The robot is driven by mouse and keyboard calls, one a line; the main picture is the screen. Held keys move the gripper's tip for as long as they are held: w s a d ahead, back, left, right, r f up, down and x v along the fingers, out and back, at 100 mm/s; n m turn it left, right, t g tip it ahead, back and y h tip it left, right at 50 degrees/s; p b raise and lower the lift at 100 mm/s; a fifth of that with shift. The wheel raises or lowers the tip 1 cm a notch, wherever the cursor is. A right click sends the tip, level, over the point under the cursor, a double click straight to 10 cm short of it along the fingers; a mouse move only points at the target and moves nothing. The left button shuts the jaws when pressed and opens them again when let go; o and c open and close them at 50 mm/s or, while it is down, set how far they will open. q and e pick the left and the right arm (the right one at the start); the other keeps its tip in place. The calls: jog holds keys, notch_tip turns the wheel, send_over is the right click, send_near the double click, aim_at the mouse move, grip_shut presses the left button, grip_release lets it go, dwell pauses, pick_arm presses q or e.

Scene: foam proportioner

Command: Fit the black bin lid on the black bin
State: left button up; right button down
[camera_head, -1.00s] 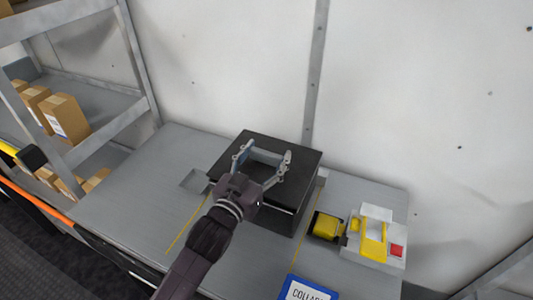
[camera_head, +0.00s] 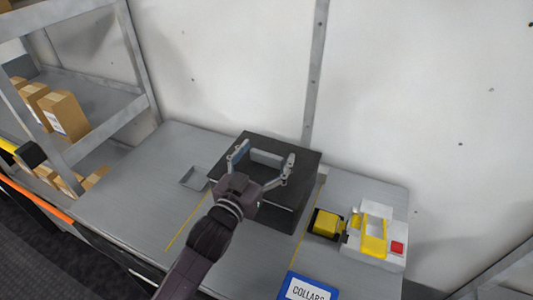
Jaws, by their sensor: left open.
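The black bin (camera_head: 287,218) stands on the grey table, between two yellow lines. The black bin lid (camera_head: 295,150) is a flat dark slab lying over the top of the bin. Whether the fingertips touch the lid is unclear. My left gripper and wrist hide the near left part of the lid and bin, so the seating on that side cannot be seen. My right gripper is not in view.
A yellow and black device (camera_head: 326,224) and a white and yellow unit with a red button (camera_head: 375,237) stand right of the bin. A blue-framed sign (camera_head: 308,288) is at the front. A shelf with cardboard boxes (camera_head: 64,115) stands left.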

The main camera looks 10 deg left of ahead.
pick_arm(q)
jog(key=shift+r, duration=0.1)
jog(key=shift+r, duration=0.4)
jog(key=shift+s, duration=0.2)
jog(key=b+v, duration=0.2)
jog(key=v, duration=0.9)
jog(key=shift+s+r, duration=0.15)
jog(key=shift+s, duration=0.15)
jog(key=shift+a, duration=0.1)
